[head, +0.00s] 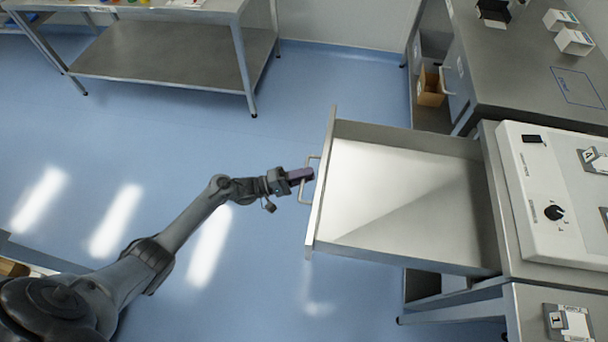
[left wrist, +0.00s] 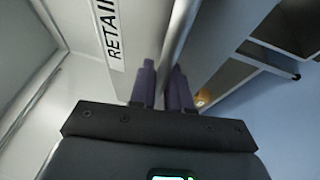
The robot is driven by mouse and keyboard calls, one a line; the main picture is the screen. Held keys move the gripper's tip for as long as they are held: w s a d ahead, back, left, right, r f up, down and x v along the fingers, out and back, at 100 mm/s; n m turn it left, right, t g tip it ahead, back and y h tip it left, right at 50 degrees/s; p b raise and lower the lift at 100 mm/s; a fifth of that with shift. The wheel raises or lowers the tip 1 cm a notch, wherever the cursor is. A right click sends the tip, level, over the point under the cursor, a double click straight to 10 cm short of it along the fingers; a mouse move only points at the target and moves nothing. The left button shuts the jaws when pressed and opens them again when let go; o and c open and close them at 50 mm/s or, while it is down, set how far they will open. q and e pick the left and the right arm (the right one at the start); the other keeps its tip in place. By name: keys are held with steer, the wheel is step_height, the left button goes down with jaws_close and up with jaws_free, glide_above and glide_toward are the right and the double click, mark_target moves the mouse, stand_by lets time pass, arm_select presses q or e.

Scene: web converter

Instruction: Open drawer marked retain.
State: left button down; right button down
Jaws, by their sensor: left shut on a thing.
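The drawer (head: 405,190) is pulled well out from under the metal bench on the right in the head view, and its inside looks empty. Its front carries a bar handle (head: 308,182). My left gripper (head: 306,175) is at the handle, with its arm reaching in from the left. In the left wrist view, the RETAIN label (left wrist: 109,35) shows on the drawer front, and the gripper's two purple fingers (left wrist: 162,88) are shut around the handle bar (left wrist: 178,35). My right gripper is not in view.
A white device with a black knob (head: 554,212) stands on the bench above the drawer. Another metal bench (head: 510,80) with small boxes (head: 574,41) is at the upper right. A steel table (head: 165,55) stands at the back left. The blue floor between is clear.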

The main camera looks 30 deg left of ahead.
arm_select(q)
steer(key=c, duration=1.2)
jaws_free()
steer(key=shift+d, duration=0.1)
steer(key=shift+o, duration=0.2)
steer(key=v, duration=1)
steer(key=shift+s+a+p, duration=0.25)
steer(key=shift+a+p, duration=0.05)
steer(key=shift+a, duration=0.05)
